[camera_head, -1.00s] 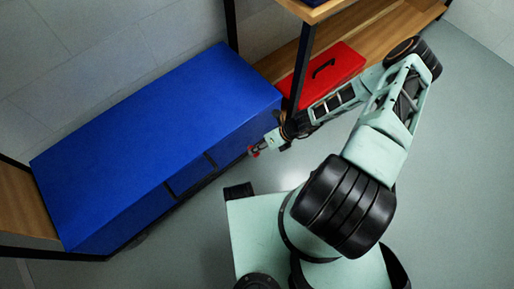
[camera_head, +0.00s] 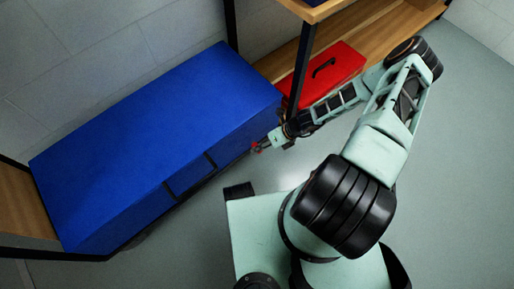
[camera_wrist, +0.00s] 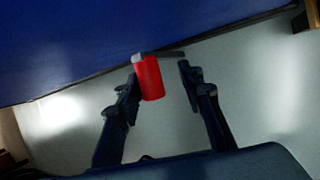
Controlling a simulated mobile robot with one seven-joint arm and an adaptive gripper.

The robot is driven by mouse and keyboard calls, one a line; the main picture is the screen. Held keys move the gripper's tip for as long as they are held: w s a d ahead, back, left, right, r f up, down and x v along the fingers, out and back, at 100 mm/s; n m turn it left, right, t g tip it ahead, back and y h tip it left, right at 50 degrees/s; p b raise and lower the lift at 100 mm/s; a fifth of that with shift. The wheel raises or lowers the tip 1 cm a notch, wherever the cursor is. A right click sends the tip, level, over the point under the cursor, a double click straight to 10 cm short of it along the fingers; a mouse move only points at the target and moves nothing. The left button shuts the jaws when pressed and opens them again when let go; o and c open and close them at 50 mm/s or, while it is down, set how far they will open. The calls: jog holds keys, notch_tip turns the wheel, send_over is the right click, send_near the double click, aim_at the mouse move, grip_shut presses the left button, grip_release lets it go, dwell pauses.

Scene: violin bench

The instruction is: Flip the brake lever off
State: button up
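The brake lever is the red piece (camera_wrist: 151,78) by the lower edge of the blue chest (camera_wrist: 70,50). In the wrist view it lies between the two fingers of my gripper (camera_wrist: 161,72), close to or against the left finger, with a clear gap to the right finger. My gripper is open. In the head view my gripper (camera_head: 268,146) is at the right end of the chest's front, and only a small red spot of the lever (camera_head: 257,148) shows at its tips. The lever's mount is mostly hidden.
A red toolbox (camera_head: 335,68) stands on a wooden shelf (camera_head: 400,32) behind my arm. A black shelf post (camera_head: 300,65) rises close to my wrist. The grey floor (camera_head: 460,160) at the right is clear.

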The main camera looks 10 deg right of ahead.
jog(key=shift+o, duration=0.5)
jog(key=shift+s+a, duration=0.1)
jog(key=shift+r, duration=0.25)
jog(key=v, duration=1.1)
jog(key=shift+d, duration=0.3)
jog(key=shift+r, duration=0.2)
